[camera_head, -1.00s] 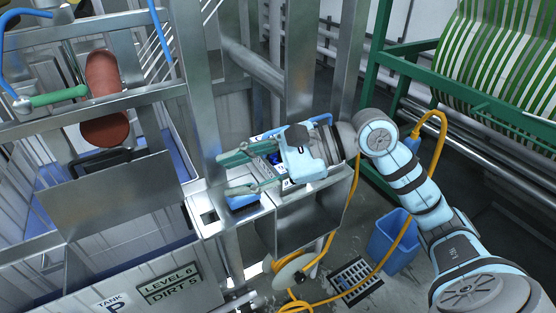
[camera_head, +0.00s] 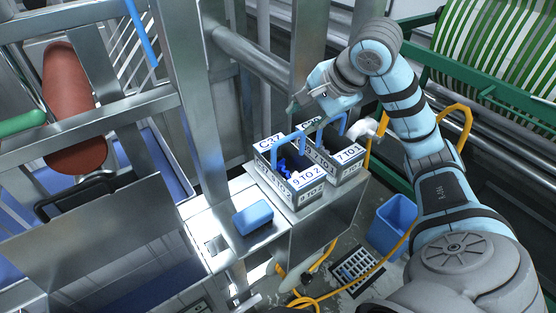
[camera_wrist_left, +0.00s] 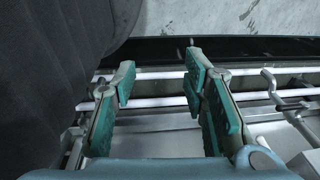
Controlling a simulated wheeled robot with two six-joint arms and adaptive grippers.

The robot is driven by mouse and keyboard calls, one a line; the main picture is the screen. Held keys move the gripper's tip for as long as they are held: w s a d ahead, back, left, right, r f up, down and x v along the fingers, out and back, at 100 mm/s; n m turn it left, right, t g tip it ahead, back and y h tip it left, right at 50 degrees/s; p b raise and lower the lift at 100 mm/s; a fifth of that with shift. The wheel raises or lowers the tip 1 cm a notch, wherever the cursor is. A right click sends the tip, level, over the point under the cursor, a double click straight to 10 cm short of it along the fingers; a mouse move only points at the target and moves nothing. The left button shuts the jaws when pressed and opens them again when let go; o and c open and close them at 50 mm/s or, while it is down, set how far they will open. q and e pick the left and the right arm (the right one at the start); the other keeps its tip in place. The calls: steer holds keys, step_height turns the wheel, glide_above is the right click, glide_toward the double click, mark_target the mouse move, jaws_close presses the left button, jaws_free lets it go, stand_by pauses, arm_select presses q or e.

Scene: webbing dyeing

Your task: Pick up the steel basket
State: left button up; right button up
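Two steel baskets stand side by side on a steel shelf. The nearer basket (camera_head: 308,198) has a blue handle, labels "C37" and "9 TO 2", and blue pieces inside. The other basket (camera_head: 350,170), labelled "7 TO 1", stands to its right, also with a blue handle. My right gripper (camera_head: 302,115) is above and behind the baskets, with its teal fingers apart, partly hidden near the blue handles; no basket is visibly held. My left gripper (camera_wrist_left: 160,95) is open and empty in the left wrist view, over white rails.
A blue block (camera_head: 253,217) lies on the steel ledge left of the baskets. Steel posts and tanks stand at left. A blue bin (camera_head: 391,224), a yellow hose (camera_head: 464,117) and a floor grate (camera_head: 358,270) are at right. A green frame holds striped webbing (camera_head: 495,50).

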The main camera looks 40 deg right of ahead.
mark_target(290, 137)
steer(key=b+x, duration=0.1)
steer(key=x, duration=0.3)
steer(key=b+x, duration=0.1)
steer(key=x, duration=0.2)
steer(key=b+x, duration=0.2)
steer(key=x, duration=0.2)
steer(key=shift+d+f, duration=0.1)
steer(key=shift+f, duration=0.4)
steer(key=shift+s+r, duration=0.15)
steer(key=shift+s, duration=0.25)
steer(key=shift+c, duration=0.9)
steer(key=c, duration=0.4)
arm_select(q)
steer(key=f, duration=0.1)
steer(key=s+f, duration=0.2)
steer(key=f, duration=0.1)
steer(key=shift+s+a+f, duration=0.1)
steer(key=shift+s, duration=0.05)
arm_select(e)
jaws_close()
